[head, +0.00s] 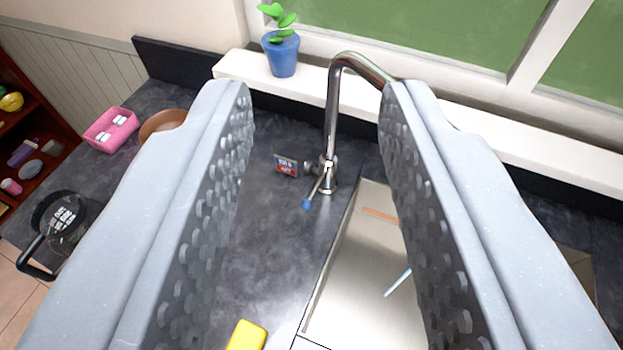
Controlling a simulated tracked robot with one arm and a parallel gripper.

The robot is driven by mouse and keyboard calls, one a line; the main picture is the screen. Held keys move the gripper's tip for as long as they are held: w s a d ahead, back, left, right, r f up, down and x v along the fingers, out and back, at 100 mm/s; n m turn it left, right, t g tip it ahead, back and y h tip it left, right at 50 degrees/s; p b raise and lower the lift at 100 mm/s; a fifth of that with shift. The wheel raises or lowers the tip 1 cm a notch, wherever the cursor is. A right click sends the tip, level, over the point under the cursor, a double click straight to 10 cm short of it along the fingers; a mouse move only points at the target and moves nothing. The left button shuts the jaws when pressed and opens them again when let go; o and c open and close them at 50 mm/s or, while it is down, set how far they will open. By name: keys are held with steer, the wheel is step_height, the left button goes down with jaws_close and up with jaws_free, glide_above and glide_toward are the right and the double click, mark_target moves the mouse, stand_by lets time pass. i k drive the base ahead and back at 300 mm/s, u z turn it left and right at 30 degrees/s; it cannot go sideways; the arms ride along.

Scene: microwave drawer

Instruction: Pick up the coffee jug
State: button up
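A round glass vessel with a black rim and a black handle, which looks like the coffee jug (66,214), is at the far left of the view. It is on the dark counter close to its front edge, with the handle pointing down and left. My gripper (315,98) is open, with its two grey fingers wide apart and nothing between them. The fingers point toward the tap and window, well to the right of the jug. The left finger hides part of the counter to the right of the jug.
A tall chrome tap (333,110) stands beyond the fingers, by a steel sink (350,285). A blue plant pot (281,54) is on the sill. A pink container (110,130) and a brown bowl (163,124) are behind the jug. A yellow object (247,337) is at the bottom.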

mark_target(61, 219)
steer(key=z, duration=0.05)
steer(key=k, duration=1.05)
steer(key=u, duration=1)
steer(key=i, duration=1.4)
steer(key=u, duration=0.1)
